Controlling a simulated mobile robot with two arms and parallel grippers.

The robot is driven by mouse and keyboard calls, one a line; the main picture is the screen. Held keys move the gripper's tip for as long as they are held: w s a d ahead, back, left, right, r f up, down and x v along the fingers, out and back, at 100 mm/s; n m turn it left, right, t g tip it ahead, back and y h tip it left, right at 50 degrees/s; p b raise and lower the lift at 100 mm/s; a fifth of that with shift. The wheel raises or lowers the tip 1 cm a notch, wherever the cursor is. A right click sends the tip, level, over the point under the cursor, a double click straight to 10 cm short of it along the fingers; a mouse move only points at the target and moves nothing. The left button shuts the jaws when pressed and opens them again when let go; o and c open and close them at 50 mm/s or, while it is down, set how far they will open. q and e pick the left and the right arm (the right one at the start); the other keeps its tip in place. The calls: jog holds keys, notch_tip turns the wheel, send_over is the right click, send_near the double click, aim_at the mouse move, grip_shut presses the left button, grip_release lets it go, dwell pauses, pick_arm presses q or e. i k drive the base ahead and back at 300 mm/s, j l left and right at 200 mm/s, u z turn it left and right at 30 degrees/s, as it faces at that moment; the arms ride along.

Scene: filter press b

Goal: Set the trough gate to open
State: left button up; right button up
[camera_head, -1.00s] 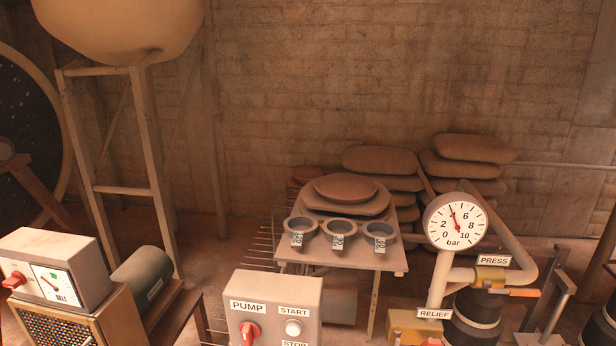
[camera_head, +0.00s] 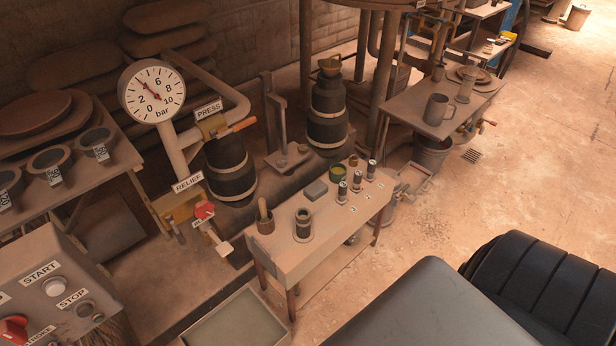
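I cannot pick out a gate labelled as the trough gate. A shallow open box (camera_head: 236,325) with pale rims, possibly a trough, is cut off at the bottom edge. A metal post on a foot plate (camera_head: 287,156) stands between two dark barrels; I cannot tell whether it is a gate. Neither my left nor my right gripper is in view.
A pressure gauge (camera_head: 152,92) stands above PRESS and RELIEF labels. A small table (camera_head: 310,258) holds a mortar and several small weights. The control box (camera_head: 60,290) is at lower left. A table with a mug (camera_head: 437,110) is at upper right.

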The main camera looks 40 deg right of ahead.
aim_at(266, 260)
jog(key=z, duration=0.7)
jog(key=l, duration=0.2)
jog(key=i+z, duration=0.05)
